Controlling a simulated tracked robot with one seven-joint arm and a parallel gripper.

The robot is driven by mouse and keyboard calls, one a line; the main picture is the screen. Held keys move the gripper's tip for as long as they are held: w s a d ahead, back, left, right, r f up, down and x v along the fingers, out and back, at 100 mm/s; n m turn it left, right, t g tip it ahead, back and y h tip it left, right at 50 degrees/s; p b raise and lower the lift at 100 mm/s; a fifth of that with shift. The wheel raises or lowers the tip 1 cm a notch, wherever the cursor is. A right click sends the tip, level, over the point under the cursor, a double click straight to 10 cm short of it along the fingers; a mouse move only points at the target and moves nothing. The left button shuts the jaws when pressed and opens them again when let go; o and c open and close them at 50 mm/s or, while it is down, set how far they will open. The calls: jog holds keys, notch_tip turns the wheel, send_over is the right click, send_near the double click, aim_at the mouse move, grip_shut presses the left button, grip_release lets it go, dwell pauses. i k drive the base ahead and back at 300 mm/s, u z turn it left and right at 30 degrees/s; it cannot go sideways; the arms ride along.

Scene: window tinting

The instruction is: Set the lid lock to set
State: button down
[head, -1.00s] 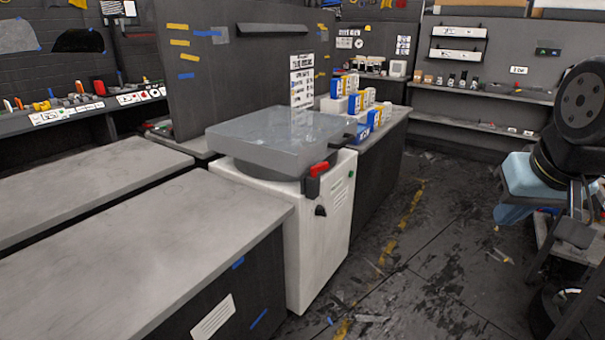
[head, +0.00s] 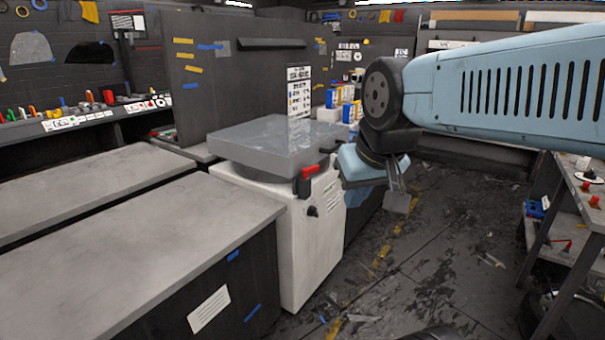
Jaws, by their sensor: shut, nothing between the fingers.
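The white machine (head: 303,260) stands at the end of the grey benches, with a translucent grey lid (head: 268,143) lying flat over its top. A lock with a red handle (head: 309,172) sits at the lid's front right corner, on a dark bracket. A small black knob (head: 313,211) is on the machine's front below it. I cannot read any lock marking. My gripper (head: 399,201) hangs at the end of my light blue arm, to the right of the machine and apart from it. Its fingers are together and hold nothing.
Grey-topped benches (head: 130,240) fill the left and front. A dark panel (head: 235,80) stands behind the machine. Boxes (head: 349,111) stand on the bench behind, partly hidden by my arm. A shelf cart (head: 583,200) with small parts stands at right. The floor between is open, with scraps.

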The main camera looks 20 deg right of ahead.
aim_at(311, 169)
jog(key=u, duration=0.1)
jog(key=i, duration=1)
jog(key=z, duration=0.1)
